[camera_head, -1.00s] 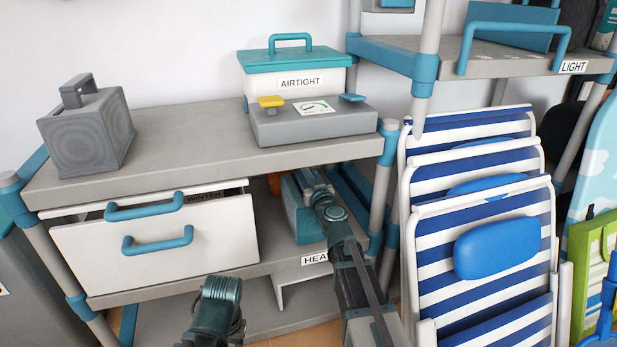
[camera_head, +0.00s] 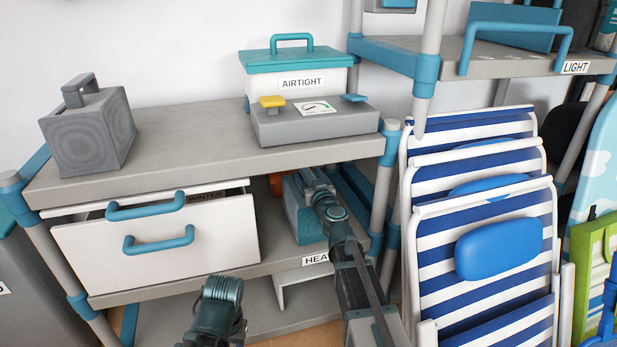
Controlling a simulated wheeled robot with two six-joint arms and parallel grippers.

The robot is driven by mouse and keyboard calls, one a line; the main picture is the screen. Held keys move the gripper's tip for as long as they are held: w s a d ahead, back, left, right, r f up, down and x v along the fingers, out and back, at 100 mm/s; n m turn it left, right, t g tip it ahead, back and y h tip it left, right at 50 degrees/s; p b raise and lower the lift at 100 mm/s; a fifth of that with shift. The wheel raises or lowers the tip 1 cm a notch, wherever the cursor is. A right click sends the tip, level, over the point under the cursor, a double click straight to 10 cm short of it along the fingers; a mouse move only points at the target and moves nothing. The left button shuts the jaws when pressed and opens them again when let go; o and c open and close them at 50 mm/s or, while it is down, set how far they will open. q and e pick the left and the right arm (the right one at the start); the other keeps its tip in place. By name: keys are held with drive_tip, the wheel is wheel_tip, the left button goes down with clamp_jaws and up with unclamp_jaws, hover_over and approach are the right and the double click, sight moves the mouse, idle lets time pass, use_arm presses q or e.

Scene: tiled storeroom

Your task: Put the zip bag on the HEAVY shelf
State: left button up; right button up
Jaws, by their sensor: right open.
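The HEAVY shelf (camera_head: 265,268) is the lower board of the grey rack, with its label on the front edge. A teal item (camera_head: 301,218) stands on it at the right, under the top board; I cannot tell for sure that it is the zip bag. My right gripper (camera_head: 312,178) reaches in over the top of this item, open. Its fingertips are partly lost in the shade, and I cannot tell whether they touch the item. Part of my left arm shows at the bottom, but its gripper does not.
A white drawer unit (camera_head: 155,250) fills the shelf's left side. The top board carries a grey speaker-like box (camera_head: 88,130), a grey scale (camera_head: 315,122) and the AIRTIGHT box (camera_head: 297,78). Striped folding chairs (camera_head: 485,240) stand close right of my right arm. The LIGHT shelf (camera_head: 500,62) is behind.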

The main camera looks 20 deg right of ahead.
drive_tip(key=s, duration=1.2)
drive_tip(key=shift+d, duration=0.2)
drive_tip(key=shift+s, duration=0.1)
